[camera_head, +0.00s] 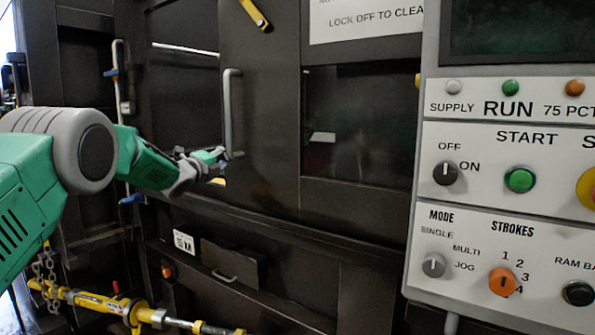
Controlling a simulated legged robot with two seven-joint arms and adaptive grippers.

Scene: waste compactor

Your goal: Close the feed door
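The feed door appears to be the dark panel (265,110) in the middle of the head view. A grey vertical bar handle (229,110) stands at its left edge. To the left of that edge is a dark recess (185,85) with a bright strip near its top. My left gripper (219,159) is at the lower end of the handle, with its fingers pointing right. It looks very close to the handle; I cannot tell whether it touches. Its finger gap is too small to make out. My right gripper is not in view.
A control panel (505,150) with buttons and knobs fills the right side. A dark window (360,125) lies right of the panel with the handle. A small flap (232,264) with a handle is below. A yellow bar with a chain (95,302) is at lower left.

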